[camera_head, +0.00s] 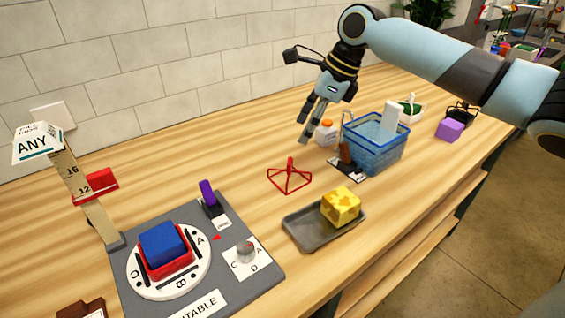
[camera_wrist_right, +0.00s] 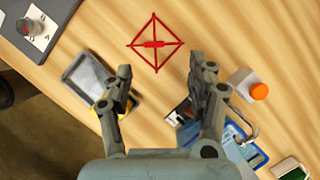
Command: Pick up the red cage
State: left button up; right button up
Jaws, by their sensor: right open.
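The red cage (camera_head: 290,178) is a small open frame of thin red bars with a short upright post in the middle. It stands on the wooden table, near the middle of the head view. In the right wrist view the cage (camera_wrist_right: 155,43) shows from above as a diamond with crossed bars, ahead of the fingertips. My right gripper (camera_head: 316,116) is open and empty above the table, behind and to the right of the cage. In the right wrist view its two fingers (camera_wrist_right: 164,78) are spread apart. My left gripper is not in view.
A grey tray (camera_head: 300,232) with a yellow cheese-like block (camera_head: 341,206) lies in front of the cage. A blue basket (camera_head: 372,157) and a white bottle with an orange cap (camera_head: 326,133) stand to the right. A turntable board (camera_head: 258,291) is at left.

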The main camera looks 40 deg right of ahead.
aim_at(291, 160)
jog(key=x, duration=0.7)
jog(key=s+x, duration=0.1)
jog(key=x, duration=0.1)
jog(key=shift+a+f, duration=0.15)
jog(key=shift+a, duration=0.15)
jog(key=shift+w+f, duration=0.15)
jog(key=shift+f, duration=0.1)
jog(key=c, duration=0.3)
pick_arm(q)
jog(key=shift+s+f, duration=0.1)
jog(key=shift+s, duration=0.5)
pick_arm(e)
jog(key=c, duration=0.8)
jog(key=shift+r, duration=0.1)
